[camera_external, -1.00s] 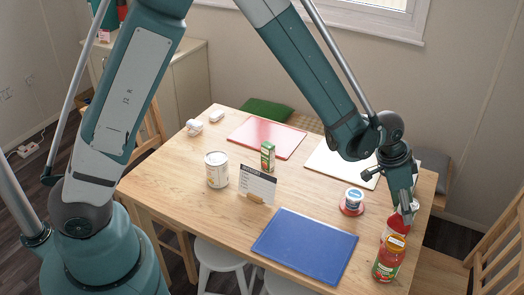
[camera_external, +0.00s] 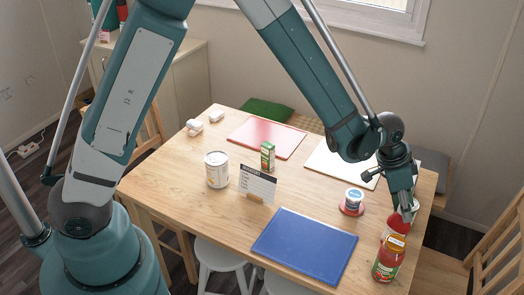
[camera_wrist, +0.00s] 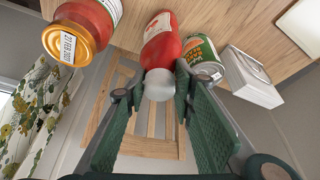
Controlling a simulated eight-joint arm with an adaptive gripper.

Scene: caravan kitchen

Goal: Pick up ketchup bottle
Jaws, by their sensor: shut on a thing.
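The ketchup bottle (camera_external: 397,221) is red with a white cap and stands at the right end of the table, behind the jar. It also shows in the wrist view (camera_wrist: 161,42), its white cap (camera_wrist: 158,84) between the green finger pads. My gripper (camera_external: 405,207) comes down on the bottle's top from above. In the wrist view my gripper (camera_wrist: 152,84) is shut on the cap. The bottle's base is partly hidden by the jar in the external view, so I cannot tell whether it touches the table.
A red jar with a gold lid (camera_external: 388,262) stands close in front of the bottle. In the wrist view a green-labelled can (camera_wrist: 203,60) and a white box (camera_wrist: 255,80) sit close by. A blue board (camera_external: 305,245) lies to the left. The table's right edge is near.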

